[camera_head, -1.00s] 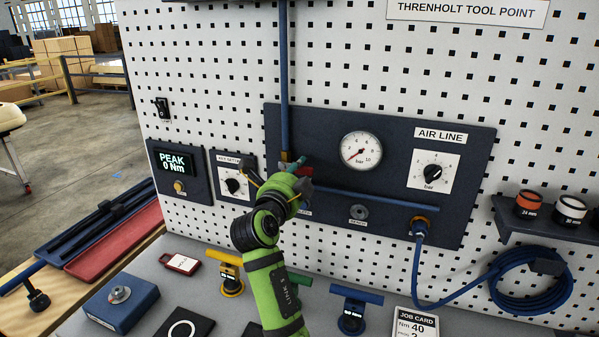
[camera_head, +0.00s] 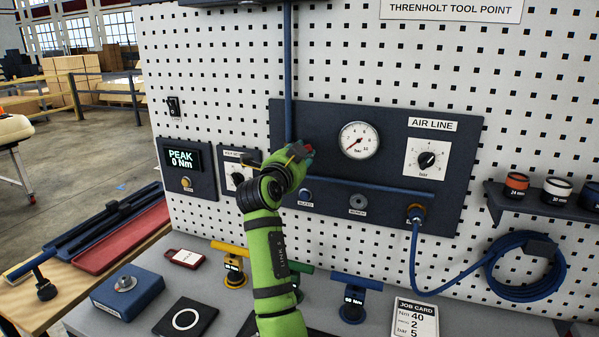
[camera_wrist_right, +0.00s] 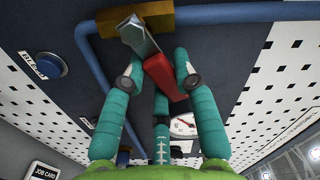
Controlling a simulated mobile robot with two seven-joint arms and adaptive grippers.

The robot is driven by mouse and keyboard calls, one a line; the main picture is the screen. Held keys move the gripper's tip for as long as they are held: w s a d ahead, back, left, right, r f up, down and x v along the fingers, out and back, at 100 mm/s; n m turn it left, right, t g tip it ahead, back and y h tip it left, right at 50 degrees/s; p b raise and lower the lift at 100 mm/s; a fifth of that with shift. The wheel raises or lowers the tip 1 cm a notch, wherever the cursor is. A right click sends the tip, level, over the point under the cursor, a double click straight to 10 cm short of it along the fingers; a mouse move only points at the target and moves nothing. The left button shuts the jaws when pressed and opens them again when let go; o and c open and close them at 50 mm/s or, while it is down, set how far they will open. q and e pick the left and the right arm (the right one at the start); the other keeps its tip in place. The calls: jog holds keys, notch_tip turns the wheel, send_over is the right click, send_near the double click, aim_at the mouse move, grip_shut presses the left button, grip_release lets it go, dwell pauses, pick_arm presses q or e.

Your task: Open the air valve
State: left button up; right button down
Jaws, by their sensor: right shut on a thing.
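The air valve's red handle (camera_head: 309,149) shows beside my right gripper (camera_head: 302,154), at the left of the dark air panel. In the right wrist view, the red handle (camera_wrist_right: 164,78) slants away from the brass valve body (camera_wrist_right: 147,20) and its grey metal end. It lies between the teal fingers of my right gripper (camera_wrist_right: 158,79), which is shut on it. The blue pipe (camera_wrist_right: 230,13) meets the brass body. In the head view my gripper hides the valve body. The pressure gauge (camera_head: 359,140) has its needle near the low end. My left gripper is out of view.
The air line dial (camera_head: 427,160) is right of the gauge. A horizontal blue pipe (camera_head: 380,190) runs below the gripper to the hose outlet (camera_head: 416,212). Blue hose (camera_head: 525,285) hangs coiled at right. T-handled tools, including a blue one (camera_head: 352,300), stand on the bench below.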

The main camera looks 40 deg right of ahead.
jog(key=shift+w+r+n, duration=0.15)
jog(key=shift+r+n, duration=0.15)
jog(key=shift+n, duration=0.7)
jog(key=n, duration=0.1)
jog(key=r+n, duration=0.1)
jog(key=shift+w+a+n+b, duration=0.15)
jog(key=shift+w+n+b, duration=0.1)
jog(key=shift+n+b, duration=0.15)
jog(key=n, duration=0.2)
jog(key=w+r+n, duration=0.1)
jog(key=shift+a+n, duration=0.3)
jog(key=shift+w+a+r+n, duration=0.1)
jog(key=shift+w+n, duration=0.1)
jog(key=shift+n, duration=0.35)
jog(key=shift+w+a+r+n, duration=0.1)
jog(key=shift+w+n, duration=0.05)
jog(key=shift+n, duration=0.4)
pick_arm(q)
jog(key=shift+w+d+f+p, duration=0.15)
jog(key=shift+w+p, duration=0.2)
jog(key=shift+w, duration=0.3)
pick_arm(e)
jog(key=shift+w+a+r+n, duration=0.15)
jog(key=shift+w+n, duration=0.2)
jog(key=shift+n, duration=0.65)
